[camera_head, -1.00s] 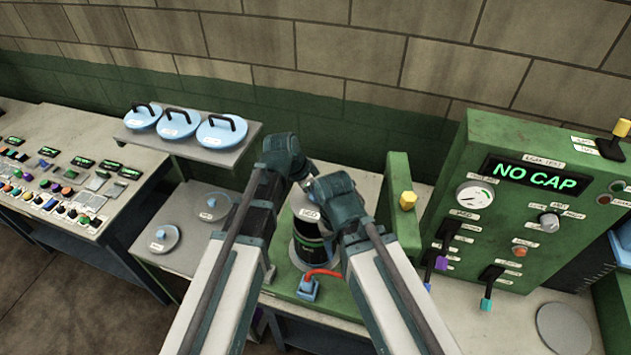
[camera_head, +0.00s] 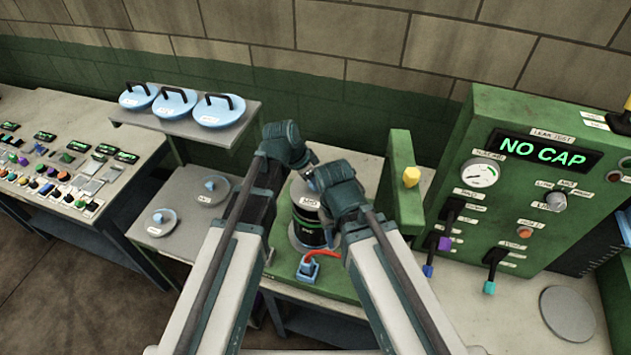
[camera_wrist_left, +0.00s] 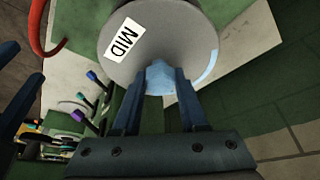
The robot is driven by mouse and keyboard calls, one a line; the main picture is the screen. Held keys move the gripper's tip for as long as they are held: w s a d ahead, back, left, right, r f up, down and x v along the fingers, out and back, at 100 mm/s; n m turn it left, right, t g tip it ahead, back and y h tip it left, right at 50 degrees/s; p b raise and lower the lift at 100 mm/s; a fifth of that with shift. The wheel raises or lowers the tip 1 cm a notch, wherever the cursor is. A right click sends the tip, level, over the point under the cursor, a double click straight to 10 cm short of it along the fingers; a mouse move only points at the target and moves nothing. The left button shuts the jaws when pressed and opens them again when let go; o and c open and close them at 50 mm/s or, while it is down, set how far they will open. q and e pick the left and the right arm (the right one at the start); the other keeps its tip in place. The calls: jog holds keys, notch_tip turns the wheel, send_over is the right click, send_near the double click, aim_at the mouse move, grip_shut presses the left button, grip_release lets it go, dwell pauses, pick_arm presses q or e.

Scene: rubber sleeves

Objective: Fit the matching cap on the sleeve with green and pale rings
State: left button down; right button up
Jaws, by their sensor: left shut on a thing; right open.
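The black sleeve (camera_head: 312,234) with green and pale rings stands upright on the green stand. A grey cap (camera_head: 304,196) with a white label is at its top; I cannot tell whether it is seated or just above. In the left wrist view the cap (camera_wrist_left: 180,38) reads MID and has a blue knob (camera_wrist_left: 161,78). My left gripper (camera_wrist_left: 162,84) is shut on that knob; its fingers are mostly hidden in the head view. My right gripper (camera_head: 312,180) is open beside the cap top; its fingertips are hard to make out.
Two grey caps (camera_head: 160,222) with blue knobs lie on the lower shelf. Three blue lids (camera_head: 218,110) sit on the upper shelf. A green panel (camera_head: 540,200) with levers shows NO CAP. A red hose (camera_head: 322,252) runs in front of the sleeve.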

aim_at(312, 187)
pick_arm(q)
jog(key=shift+f+b, duration=1.9)
jog(key=shift+f, duration=0.2)
jog(key=shift+c, duration=1.8)
grip_release()
jog(key=shift+r, duration=0.1)
jog(key=p+v, duration=1)
jog(key=shift+a+r, duration=0.1)
jog(key=shift+r, duration=0.3)
jog(key=shift+s+a+r+p, duration=0.25)
jog(key=shift+r+p, duration=0.15)
jog(key=shift+p, duration=0.1)
